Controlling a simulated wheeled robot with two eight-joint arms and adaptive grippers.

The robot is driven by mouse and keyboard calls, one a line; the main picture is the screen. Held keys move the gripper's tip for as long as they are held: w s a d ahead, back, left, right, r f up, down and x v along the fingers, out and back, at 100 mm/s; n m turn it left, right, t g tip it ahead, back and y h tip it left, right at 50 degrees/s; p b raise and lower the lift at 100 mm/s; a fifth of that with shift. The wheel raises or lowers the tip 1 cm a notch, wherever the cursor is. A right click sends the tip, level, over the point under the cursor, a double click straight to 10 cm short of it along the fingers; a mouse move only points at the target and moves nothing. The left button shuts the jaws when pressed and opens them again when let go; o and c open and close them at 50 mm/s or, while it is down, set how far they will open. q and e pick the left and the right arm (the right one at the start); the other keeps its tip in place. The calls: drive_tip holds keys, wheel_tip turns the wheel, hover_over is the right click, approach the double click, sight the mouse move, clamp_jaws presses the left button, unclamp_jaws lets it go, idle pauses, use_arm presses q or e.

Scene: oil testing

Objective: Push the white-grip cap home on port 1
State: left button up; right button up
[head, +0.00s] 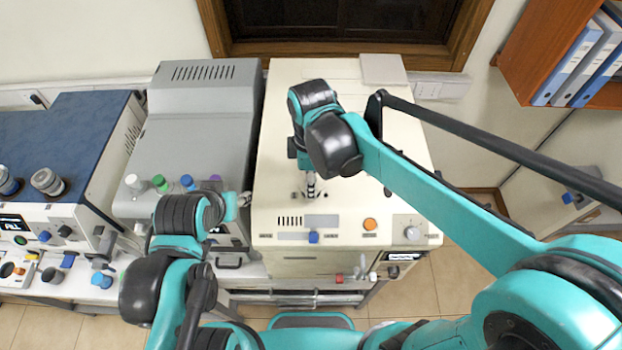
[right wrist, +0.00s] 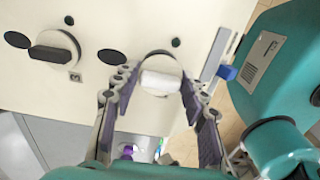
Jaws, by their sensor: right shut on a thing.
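The white-grip cap (right wrist: 161,82) lies between the fingers of my right gripper (right wrist: 158,88), which is shut on its white grip. The cap's round plate is at a port on the top of the beige machine (right wrist: 190,25). I cannot tell how deep it sits. In the head view my right gripper (head: 311,190) points down at the top of the beige machine (head: 275,160), and the cap is not clear there. My left gripper (head: 243,199) is beside the beige machine's left edge, in front of the grey machine; its finger opening is too small to tell.
A black-grip cap (right wrist: 52,53) sits on another port of the same machine, with dark oval plates (right wrist: 110,57) beside the ports. The grey machine (head: 205,110) carries several coloured knobs (head: 160,183). An orange button (head: 370,224) and a dial (head: 412,233) are on the beige machine's front.

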drive_tip(key=shift+f, duration=0.15)
idle(0.5)
drive_tip(key=o, duration=1.4)
drive_tip(key=shift+r+p, duration=2.4)
drive_tip(key=shift+r, duration=1.15)
clamp_jaws()
drive_tip(key=shift+f, duration=0.2)
